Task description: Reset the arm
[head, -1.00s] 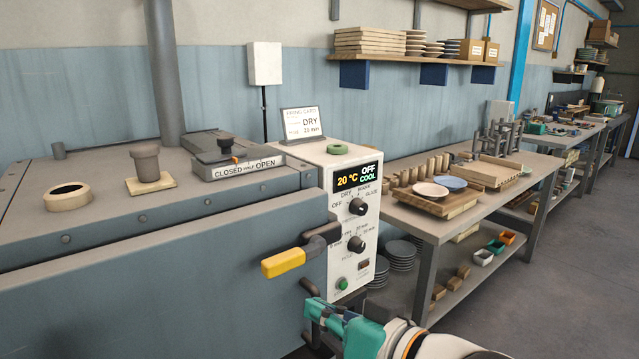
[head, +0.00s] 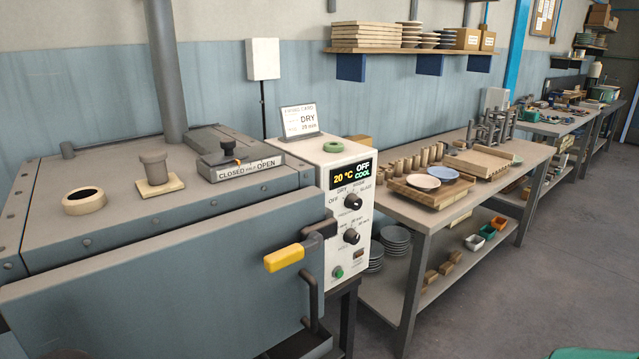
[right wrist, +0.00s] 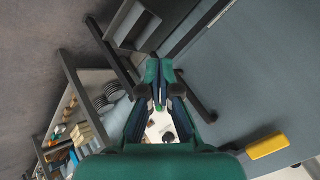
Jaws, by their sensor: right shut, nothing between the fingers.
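My right gripper (right wrist: 159,88) shows in the right wrist view with its dark and green fingers together and nothing between them. In that view it is in front of the grey-blue cabinet front (right wrist: 252,75), and the yellow handle (right wrist: 268,146) is at the lower right, apart from the fingers. In the head view only a green piece of my right arm (head: 594,354) shows at the bottom right edge; the gripper itself is out of that picture. My left gripper is in neither view.
The dryer's yellow handle (head: 284,257) sticks out at the front. Its white control box (head: 345,220) reads 20 °C, OFF, COOL. A workbench (head: 425,228) with plates and boards stands to the right. The grey floor (head: 480,310) is clear at front right.

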